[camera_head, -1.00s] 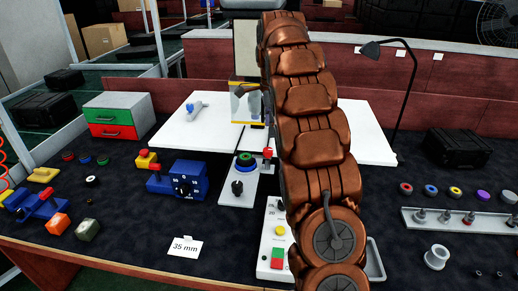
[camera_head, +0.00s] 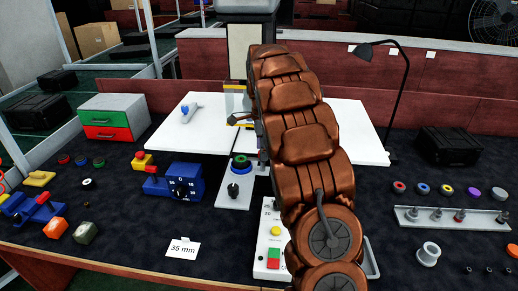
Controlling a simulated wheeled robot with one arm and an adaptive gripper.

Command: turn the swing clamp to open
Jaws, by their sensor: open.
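A light grey plate (camera_head: 229,203) in the middle of the bench carries a green and black round piece (camera_head: 240,164) and an upright black knob (camera_head: 233,190). This looks like the swing clamp's fixture. Its right side is covered by my copper arm, so I cannot tell how the clamp arm is turned. My gripper is mostly hidden behind my arm. A dark part of it (camera_head: 239,118) sticks out to the left, above and behind the fixture in the picture. Its jaws are open, but the fingertips are not clearly visible. I see no contact with the clamp.
A blue device with a dial (camera_head: 183,186) stands left of the fixture. A control box with green and red buttons (camera_head: 268,248) stands in front, partly behind my arm. A "35 mm" card (camera_head: 183,249) lies front left. A white board (camera_head: 340,125) lies behind.

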